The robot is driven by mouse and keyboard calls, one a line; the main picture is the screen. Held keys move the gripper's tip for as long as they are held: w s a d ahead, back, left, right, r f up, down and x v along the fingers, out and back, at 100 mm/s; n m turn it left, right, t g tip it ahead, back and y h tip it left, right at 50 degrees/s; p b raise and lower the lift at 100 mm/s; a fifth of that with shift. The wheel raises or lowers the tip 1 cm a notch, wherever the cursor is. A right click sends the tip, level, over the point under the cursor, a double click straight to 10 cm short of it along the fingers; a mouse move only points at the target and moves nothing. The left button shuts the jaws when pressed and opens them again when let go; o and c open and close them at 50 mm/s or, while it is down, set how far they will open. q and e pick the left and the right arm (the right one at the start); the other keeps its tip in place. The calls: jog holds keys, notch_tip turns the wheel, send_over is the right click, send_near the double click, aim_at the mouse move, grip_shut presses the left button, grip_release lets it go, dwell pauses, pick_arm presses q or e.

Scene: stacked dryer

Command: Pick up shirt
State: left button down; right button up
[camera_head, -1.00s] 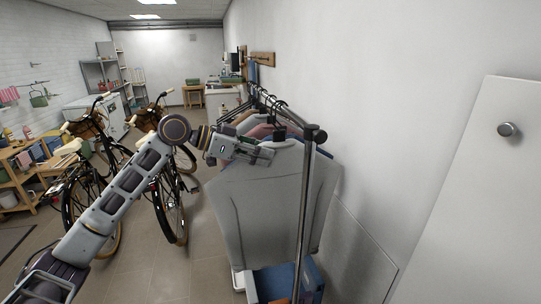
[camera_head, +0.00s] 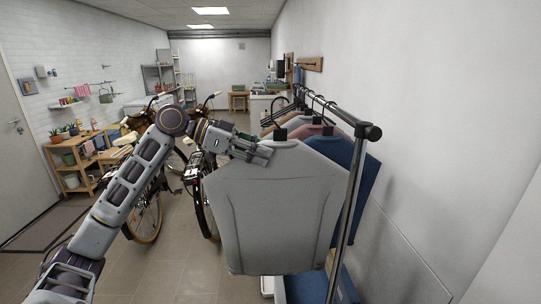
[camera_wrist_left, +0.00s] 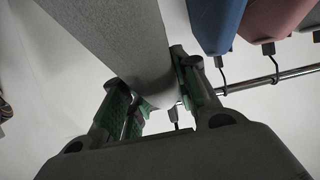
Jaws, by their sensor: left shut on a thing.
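The grey shirt (camera_head: 272,215) hangs in front of the near end of the clothes rack, to the left of its post. A dark hanger hook (camera_head: 281,134) shows at its collar. My left gripper (camera_head: 257,150) is at the shirt's upper left shoulder, shut on it. In the left wrist view the grey cloth (camera_wrist_left: 110,35) runs down between the two fingers of my left gripper (camera_wrist_left: 155,98). Whether the hook still touches the rail is unclear. My right gripper is not in view.
The clothes rack (camera_head: 352,195) stands along the right wall with blue (camera_head: 352,160) and pink (camera_head: 300,131) garments. A blue box (camera_head: 312,289) lies under it. Bicycles (camera_head: 150,205) stand left of the shirt. Floor is free in front of them.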

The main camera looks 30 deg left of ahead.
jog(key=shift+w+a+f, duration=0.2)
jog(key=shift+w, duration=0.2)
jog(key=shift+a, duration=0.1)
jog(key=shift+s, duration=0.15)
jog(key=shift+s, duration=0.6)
